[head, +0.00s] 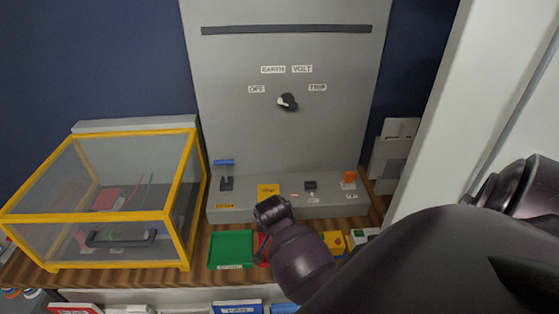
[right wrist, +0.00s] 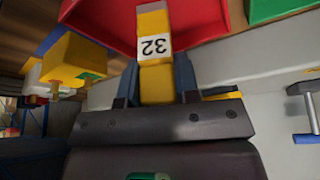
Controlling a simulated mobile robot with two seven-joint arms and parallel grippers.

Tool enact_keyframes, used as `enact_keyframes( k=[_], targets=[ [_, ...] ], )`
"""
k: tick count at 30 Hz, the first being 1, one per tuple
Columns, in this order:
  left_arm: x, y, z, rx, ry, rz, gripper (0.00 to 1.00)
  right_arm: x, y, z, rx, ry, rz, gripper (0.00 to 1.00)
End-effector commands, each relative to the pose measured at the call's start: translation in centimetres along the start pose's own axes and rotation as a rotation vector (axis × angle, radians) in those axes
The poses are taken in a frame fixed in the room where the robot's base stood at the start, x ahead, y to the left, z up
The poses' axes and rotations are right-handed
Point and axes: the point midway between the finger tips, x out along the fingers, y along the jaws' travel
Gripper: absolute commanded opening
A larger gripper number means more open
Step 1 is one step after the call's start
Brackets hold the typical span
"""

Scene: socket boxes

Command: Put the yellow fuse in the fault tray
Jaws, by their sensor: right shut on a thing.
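The yellow fuse (right wrist: 155,85) with a white "32" label is between the fingers of my right gripper (right wrist: 157,75), which is shut on it. In the right wrist view the fuse overlaps the red tray (right wrist: 95,14); I cannot tell whether it touches the tray. In the head view my right arm covers the gripper, the fuse and most of the red tray (head: 262,245). A green tray (head: 230,250) is left of the red one. My left gripper is not in view.
A grey panel (head: 290,45) with a dial (head: 288,102) stands behind the trays. A yellow-framed clear box (head: 105,195) is at left. A yellow block (head: 268,189) and a blue-handled lever (head: 225,172) sit on the panel's ledge. Another yellow piece (head: 333,243) is right of my arm.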

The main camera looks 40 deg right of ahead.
Motion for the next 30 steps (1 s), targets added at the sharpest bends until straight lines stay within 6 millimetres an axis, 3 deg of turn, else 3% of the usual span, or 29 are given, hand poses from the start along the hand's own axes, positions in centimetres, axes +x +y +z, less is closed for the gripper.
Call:
enact_keyframes(
  k=[8,9,13,23,30],
  targets=[
    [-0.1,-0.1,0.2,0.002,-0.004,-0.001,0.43,0.3,0.0,0.1,0.000,0.000,-0.001,0.09],
    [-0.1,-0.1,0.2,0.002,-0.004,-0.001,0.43,0.3,0.0,0.1,0.000,0.000,-0.001,0.36],
    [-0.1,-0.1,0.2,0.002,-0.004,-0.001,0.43,0.3,0.0,0.1,0.000,0.000,0.000,0.55],
    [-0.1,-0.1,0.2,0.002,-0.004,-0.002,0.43,0.1,0.0,0.0,0.000,0.001,0.000,0.55],
    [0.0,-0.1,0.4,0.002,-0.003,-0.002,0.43,-2.7,-0.1,0.0,0.003,0.001,-0.003,0.55]
  ],
)
